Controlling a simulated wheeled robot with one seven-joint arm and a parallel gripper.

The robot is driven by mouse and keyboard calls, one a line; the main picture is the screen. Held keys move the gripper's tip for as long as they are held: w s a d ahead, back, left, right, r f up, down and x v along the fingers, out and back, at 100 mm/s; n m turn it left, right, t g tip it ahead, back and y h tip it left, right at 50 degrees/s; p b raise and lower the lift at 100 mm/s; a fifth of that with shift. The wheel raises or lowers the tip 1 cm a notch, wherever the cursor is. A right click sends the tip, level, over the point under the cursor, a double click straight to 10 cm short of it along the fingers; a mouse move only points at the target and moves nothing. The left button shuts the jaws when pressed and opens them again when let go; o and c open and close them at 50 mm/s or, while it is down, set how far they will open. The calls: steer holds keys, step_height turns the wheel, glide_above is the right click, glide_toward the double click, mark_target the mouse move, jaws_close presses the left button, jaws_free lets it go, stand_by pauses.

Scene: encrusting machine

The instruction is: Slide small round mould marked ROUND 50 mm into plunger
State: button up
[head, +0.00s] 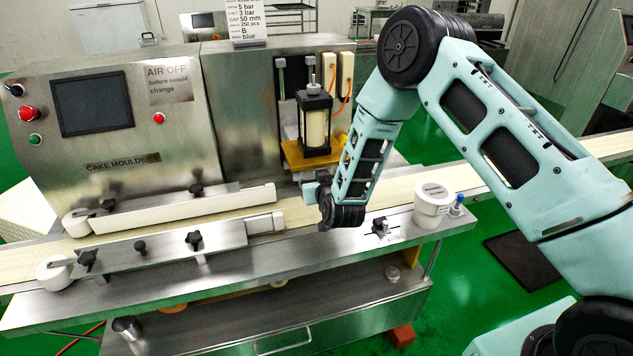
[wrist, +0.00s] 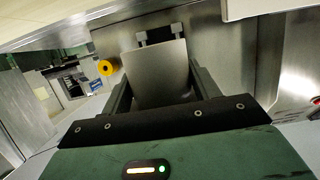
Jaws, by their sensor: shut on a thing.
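The plunger unit (head: 314,122) is a cream cylinder in a black frame with an orange-yellow block (head: 297,156) below it, above the conveyor. My gripper (head: 318,187) is low in front of that block, partly hidden by my own wrist. In the wrist view, my gripper (wrist: 160,85) is shut on a plain grey piece (wrist: 158,70), which sits between the two fingers. No ROUND 50 mm mark shows on it, so I cannot tell if it is the mould. Its contact with the plunger unit is hidden.
A white lidded tub (head: 433,205) and a blue-topped item (head: 457,207) stand on the steel shelf at right. White guide rails (head: 175,209) line the conveyor (head: 400,188) at left. A sign (head: 248,20) reads 50 mm and blue; another (head: 170,82) reads AIR OFF before mould change.

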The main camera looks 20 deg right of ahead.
steer(key=shift+w, duration=0.45)
steer(key=o, duration=1.8)
steer(key=shift+c, duration=0.2)
steer(key=s, duration=1.2)
steer(key=shift+b, duration=0.3)
steer(key=shift+a, duration=0.1)
